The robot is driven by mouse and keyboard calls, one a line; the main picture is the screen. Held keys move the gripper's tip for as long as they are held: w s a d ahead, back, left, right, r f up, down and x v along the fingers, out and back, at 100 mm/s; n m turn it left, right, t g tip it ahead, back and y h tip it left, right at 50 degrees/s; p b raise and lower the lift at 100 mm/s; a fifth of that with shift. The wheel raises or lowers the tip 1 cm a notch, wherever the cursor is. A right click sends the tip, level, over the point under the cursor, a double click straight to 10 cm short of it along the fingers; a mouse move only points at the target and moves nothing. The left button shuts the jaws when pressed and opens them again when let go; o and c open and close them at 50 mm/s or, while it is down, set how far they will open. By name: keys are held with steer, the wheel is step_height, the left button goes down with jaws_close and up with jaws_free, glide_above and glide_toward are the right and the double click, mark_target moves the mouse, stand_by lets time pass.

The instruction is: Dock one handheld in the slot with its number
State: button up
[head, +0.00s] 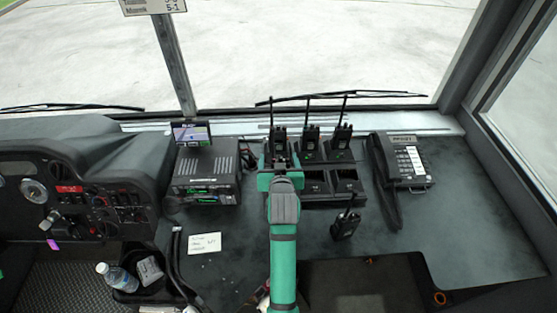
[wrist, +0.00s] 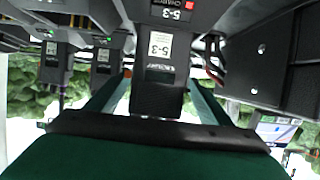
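In the wrist view, a black handheld (wrist: 158,77) with a white 5-3 label is between the fingers of my gripper (wrist: 158,88), whose tips appear to meet its sides. Directly beyond it is a charger slot label (wrist: 175,10), also reading 5-3; I cannot tell whether the handheld is fully seated. In the head view, my gripper (head: 280,160) is at the left end of the charger (head: 331,202), around the leftmost handheld (head: 279,134). Two more handhelds, the middle one (head: 310,137) and the right one (head: 342,137), stand in the back row. My arm hides the front-left part.
Another handheld (head: 345,224) stands on the dash in front of the charger. A desk phone (head: 405,160) is at the right, a radio stack (head: 205,178) at the left. A paper note (head: 205,243) lies by black cables. The right dash is clear.

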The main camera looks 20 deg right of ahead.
steer(key=v, duration=1.1)
steer(key=shift+f, duration=0.1)
stand_by(0.4)
